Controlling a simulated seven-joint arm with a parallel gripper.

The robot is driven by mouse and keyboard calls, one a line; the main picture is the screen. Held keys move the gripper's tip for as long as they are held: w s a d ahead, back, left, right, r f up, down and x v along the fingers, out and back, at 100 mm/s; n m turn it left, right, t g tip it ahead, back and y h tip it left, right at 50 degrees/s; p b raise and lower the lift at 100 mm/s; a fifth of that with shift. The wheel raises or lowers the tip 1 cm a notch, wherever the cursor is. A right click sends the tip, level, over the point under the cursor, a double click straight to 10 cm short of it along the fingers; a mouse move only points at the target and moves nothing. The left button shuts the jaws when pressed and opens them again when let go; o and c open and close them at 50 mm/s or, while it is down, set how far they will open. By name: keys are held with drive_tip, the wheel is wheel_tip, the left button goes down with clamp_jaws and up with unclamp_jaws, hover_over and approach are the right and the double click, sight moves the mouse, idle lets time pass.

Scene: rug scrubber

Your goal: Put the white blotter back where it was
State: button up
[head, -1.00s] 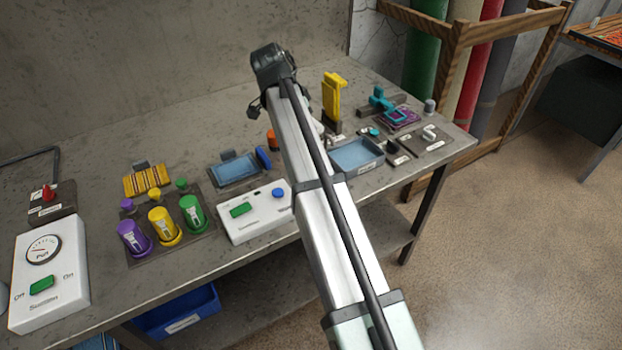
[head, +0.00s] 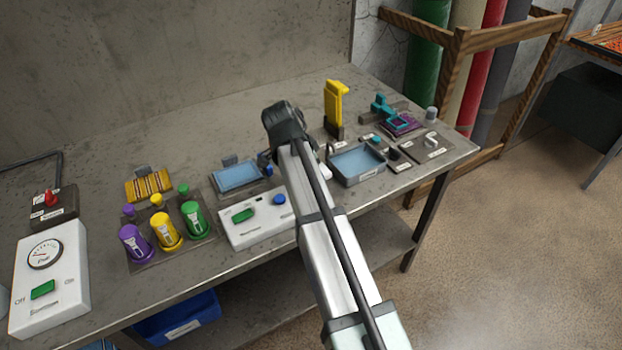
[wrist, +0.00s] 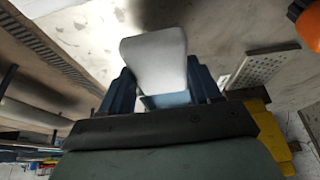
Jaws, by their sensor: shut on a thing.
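The white blotter (wrist: 154,58) shows in the wrist view as a pale rounded block between the two blue fingers of my gripper (wrist: 163,84). My gripper is shut on it. A strip of light blue shows just below the blotter, between the fingers. In the head view my arm hides the gripper and I cannot make out the held blotter clearly. I cannot tell from these views which spot on the bench it came from.
The grey bench (head: 75,180) holds a blue tray (head: 356,166), an upright yellow piece (head: 335,104), a switch box (head: 257,215), several coloured bottles (head: 165,230) and a white gauge box (head: 48,278). A plate with a white hook (head: 432,140) lies at the right end.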

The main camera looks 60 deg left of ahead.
drive_tip(key=shift+f, duration=1.7)
drive_tip(key=shift+f, duration=0.1)
drive_tip(key=o, duration=1.1)
drive_tip(key=v, duration=1.2)
drive_tip(key=shift+w, duration=0.1)
